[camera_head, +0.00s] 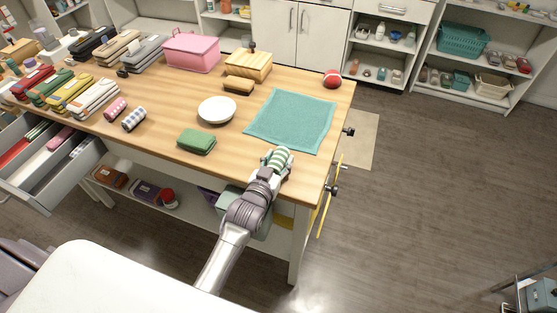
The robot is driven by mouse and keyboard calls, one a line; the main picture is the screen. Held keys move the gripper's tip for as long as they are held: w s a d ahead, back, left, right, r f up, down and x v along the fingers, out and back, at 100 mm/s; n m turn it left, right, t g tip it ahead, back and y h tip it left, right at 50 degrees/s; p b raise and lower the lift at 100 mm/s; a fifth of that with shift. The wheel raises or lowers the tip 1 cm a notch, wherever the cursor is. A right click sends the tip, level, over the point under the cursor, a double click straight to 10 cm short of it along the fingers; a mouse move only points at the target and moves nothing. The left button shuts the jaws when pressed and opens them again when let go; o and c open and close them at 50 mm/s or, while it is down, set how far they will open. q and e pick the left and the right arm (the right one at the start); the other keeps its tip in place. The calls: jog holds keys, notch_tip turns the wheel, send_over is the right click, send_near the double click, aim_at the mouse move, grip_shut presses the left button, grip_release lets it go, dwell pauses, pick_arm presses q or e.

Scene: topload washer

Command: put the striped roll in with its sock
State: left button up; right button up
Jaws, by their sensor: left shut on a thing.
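My left gripper (273,166) is shut on a green-and-white striped roll (281,155), near the front right of the wooden table. Its fingers hide part of the roll. An open grey drawer (48,197) at the left has long compartments. In it lie a red item (15,149), a pink item (60,138) and a dark and light item (77,151); I cannot tell which are socks. A pink patterned roll (116,109) and a blue-and-white patterned roll (134,118) lie on the table near the drawer. My right gripper is not in view.
A teal cloth (291,120) lies just behind the held roll. Folded stacks (95,98), a pink box (191,53) and a red ball (332,79) are further back.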

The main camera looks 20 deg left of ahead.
pick_arm(q)
jog(key=shift+s+f, duration=0.1)
jog(key=shift+s, duration=0.05)
jog(key=o, duration=0.5)
jog(key=shift+d, duration=0.1)
jog(key=o, duration=0.4)
